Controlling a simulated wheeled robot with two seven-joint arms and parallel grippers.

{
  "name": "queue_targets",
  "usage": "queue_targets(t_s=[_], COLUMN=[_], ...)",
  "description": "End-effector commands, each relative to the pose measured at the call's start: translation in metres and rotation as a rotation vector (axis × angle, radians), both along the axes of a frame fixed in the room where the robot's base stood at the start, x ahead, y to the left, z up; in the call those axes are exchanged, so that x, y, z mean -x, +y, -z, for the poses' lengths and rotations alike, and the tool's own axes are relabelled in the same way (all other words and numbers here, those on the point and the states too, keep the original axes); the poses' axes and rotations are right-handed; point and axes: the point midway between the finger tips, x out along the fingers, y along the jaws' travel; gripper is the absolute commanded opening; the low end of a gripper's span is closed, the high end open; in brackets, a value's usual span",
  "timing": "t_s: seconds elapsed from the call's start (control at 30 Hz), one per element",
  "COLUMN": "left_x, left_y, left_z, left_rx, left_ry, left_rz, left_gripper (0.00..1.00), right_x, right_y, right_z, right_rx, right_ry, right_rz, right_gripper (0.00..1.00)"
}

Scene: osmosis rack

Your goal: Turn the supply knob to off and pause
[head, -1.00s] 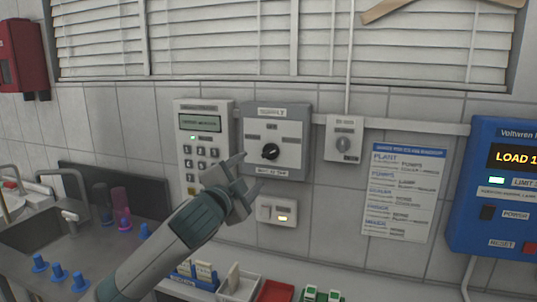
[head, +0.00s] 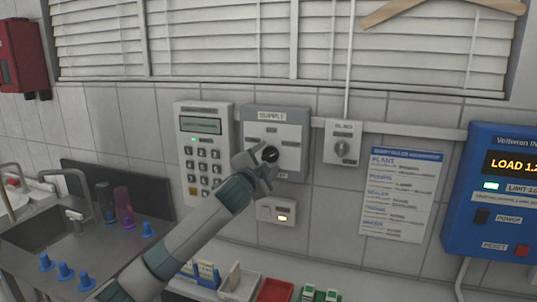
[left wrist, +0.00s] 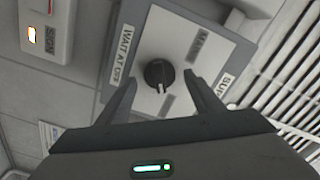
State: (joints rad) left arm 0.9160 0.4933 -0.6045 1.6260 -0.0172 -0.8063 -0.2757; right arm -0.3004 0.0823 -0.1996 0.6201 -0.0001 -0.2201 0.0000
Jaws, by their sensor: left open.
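The supply knob (head: 270,154) is a round black knob with a pale pointer line, on the grey SUPPLY box (head: 292,117) on the tiled wall. In the left wrist view the knob (left wrist: 159,74) sits between and just beyond my left gripper's fingertips (left wrist: 160,85), on a white plate with labels reading MAIN and WAIT AT OFF. The pointer aims down toward the gripper in that view. My left gripper (head: 258,160) is open, with a finger on each side of the knob and visible gaps. My right gripper is not in view.
A keypad panel (head: 206,152) is left of the box, and a small switch box (head: 342,144) is to its right. A small lit unit (head: 277,211) is below. A blue unit (head: 493,195) hangs at far right. Trays and a sink line the counter.

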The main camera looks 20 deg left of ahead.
Motion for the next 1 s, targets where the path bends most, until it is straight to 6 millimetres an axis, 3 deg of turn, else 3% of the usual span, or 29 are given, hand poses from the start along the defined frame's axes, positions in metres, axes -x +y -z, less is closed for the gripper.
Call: queue_targets(t_s=[0.2,0.53,0.57,0.73,1.0], left_x=[-0.013,-0.015,-0.015,-0.015,-0.015], left_y=[-0.001,-0.001,-0.001,-0.001,-0.001], left_z=[0.0,0.001,0.0,0.001,0.001], left_rx=[-0.001,-0.001,-0.001,-0.001,0.01], left_ry=[0.0,0.0,0.0,0.0,0.001], left_rz=[0.0,0.0,0.0,0.0,0.0], left_gripper=[0.61,0.61,0.58,0.2,0.2], right_x=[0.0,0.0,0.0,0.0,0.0], right_y=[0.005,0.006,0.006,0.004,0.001], right_z=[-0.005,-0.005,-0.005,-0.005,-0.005], right_rx=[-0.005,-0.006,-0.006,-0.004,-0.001], right_ry=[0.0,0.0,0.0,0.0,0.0], right_rz=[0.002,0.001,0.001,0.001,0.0], right_gripper=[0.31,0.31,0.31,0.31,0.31])
